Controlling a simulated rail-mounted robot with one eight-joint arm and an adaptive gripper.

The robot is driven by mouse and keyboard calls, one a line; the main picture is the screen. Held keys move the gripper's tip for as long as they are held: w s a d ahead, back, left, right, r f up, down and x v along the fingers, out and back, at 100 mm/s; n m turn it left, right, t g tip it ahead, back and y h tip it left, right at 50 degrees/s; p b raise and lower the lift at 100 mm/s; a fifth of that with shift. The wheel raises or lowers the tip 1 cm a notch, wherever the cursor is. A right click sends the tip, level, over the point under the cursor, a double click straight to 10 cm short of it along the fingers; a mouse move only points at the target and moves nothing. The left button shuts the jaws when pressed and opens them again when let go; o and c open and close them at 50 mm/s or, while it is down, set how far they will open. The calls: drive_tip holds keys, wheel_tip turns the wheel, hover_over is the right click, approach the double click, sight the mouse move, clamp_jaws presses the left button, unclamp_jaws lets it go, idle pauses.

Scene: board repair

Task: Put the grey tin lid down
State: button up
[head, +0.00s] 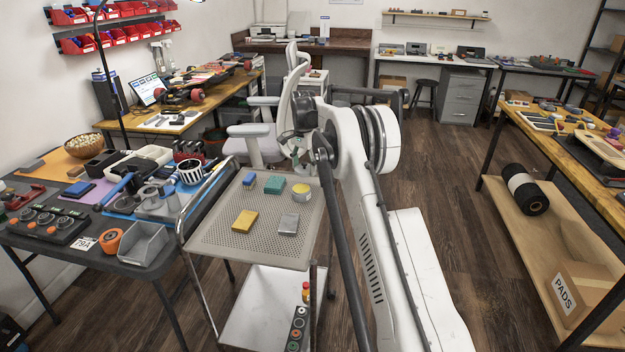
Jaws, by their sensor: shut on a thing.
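My gripper (299,158) is small and partly hidden by my own arm in the head view. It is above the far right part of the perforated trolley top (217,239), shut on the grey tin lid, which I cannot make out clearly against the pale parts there. A round tin (301,191) with a yellow top face and grey side stands on the trolley, just below my gripper in the picture.
The trolley top also holds a blue block (249,179), a green block (274,185), a yellow block (245,220) and a grey block (288,224). Bare surface lies between them. A crowded workbench (60,238) stands left, and an office chair (252,146) behind.

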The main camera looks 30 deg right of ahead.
hover_over(312, 183)
wheel_tip(312, 183, down, 3)
drive_tip(key=shift+w+d+r, duration=0.15)
drive_tip(key=shift+f+b, duration=0.5)
drive_tip(key=shift+f, duration=1.5)
drive_tip(key=shift+f, duration=0.15)
drive_tip(key=o, duration=0.9)
drive_tip(key=shift+o, duration=0.2)
